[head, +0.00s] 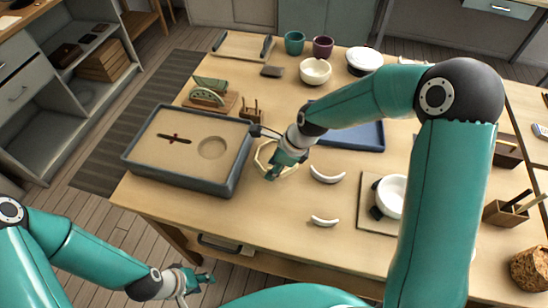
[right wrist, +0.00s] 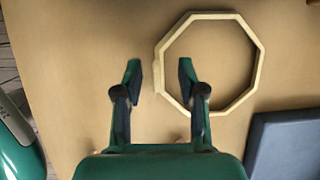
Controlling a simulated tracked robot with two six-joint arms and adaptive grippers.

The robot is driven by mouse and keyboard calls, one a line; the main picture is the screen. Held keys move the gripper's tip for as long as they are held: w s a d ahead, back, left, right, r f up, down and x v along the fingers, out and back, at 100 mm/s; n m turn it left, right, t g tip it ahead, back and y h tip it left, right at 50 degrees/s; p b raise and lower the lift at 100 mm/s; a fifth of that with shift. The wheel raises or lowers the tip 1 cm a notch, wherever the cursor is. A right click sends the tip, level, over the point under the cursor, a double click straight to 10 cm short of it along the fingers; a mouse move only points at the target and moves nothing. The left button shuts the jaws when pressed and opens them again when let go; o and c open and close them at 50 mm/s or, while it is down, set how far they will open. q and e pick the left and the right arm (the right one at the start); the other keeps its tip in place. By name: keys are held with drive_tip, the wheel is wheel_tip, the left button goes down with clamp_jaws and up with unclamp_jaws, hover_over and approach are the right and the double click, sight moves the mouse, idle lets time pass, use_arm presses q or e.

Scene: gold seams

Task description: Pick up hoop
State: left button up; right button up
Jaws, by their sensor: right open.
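The hoop is a pale wooden eight-sided ring (head: 257,158) lying on the table just right of the large grey-blue tray, partly hidden by my right gripper. In the right wrist view the hoop (right wrist: 255,75) shows almost whole. My right gripper (head: 276,170) is open and empty; it also shows in the right wrist view (right wrist: 159,70). There the hoop's left side appears between the two fingers, with the right finger over the ring's inside. I cannot tell its height above the hoop. My left gripper (head: 195,284) hangs off the table's front edge at lower left, its jaws unclear.
The grey-blue tray (head: 180,187) holds a sandy bed with a dark slot and a round recess. A dark blue tray (head: 366,137) lies behind my right arm. Two white curved pieces (head: 327,174) (head: 325,221) lie to the right, near a white bowl (head: 391,194) on a board.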

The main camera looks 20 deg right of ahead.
drive_tip(key=shift+w+a+f, duration=0.15)
drive_tip(key=shift+f, duration=0.35)
clamp_jaws()
drive_tip(key=shift+r, duration=0.15)
